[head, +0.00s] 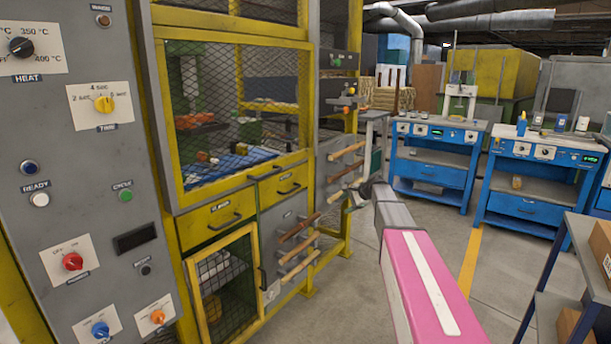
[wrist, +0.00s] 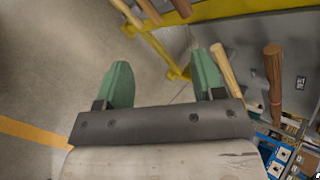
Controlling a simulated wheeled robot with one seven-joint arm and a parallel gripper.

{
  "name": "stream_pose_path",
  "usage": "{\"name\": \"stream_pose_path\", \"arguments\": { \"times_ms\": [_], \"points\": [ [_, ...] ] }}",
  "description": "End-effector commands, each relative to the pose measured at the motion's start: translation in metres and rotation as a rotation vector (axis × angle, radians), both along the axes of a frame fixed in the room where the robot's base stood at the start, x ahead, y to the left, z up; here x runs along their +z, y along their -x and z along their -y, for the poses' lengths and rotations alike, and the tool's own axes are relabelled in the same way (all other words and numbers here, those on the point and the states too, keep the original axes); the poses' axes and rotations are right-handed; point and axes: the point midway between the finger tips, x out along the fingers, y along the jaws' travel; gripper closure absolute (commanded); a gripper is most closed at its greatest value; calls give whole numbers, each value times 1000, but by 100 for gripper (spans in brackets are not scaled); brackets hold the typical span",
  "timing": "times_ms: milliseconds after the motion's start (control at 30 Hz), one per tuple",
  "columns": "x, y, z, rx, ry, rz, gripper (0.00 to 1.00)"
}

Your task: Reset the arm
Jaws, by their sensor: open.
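My gripper (wrist: 163,75) shows in the wrist view with its two green fingers spread wide apart. Nothing is held between them; grey floor and part of a yellow frame foot show in the gap. A pale wooden handle (wrist: 224,70) passes close beside the right finger; I cannot tell whether they touch. In the head view my pink arm reaches forward from the lower right, and its end is beside the machine's side rack. The fingers are hard to make out there. Several turned wood handles (head: 299,228) stick out from the rack.
A grey and yellow machine (head: 180,215) with a mesh guard and control knobs fills the left. Blue workbenches (head: 433,165) stand at the back right. A shelf cart (head: 560,270) with boxes is at the near right. Open floor lies between.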

Motion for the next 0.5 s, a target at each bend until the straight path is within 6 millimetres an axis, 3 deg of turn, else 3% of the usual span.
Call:
{"name": "stream_pose_path", "arguments": {
  "times_ms": [33,200,400,500],
  "points": [
    [-21,39,-7,49,65,3,37],
    [-79,133,-16,247,298,19,37],
    [-132,253,-16,538,559,19,37],
    [-149,310,-11,692,673,13,37]
  ]
}}
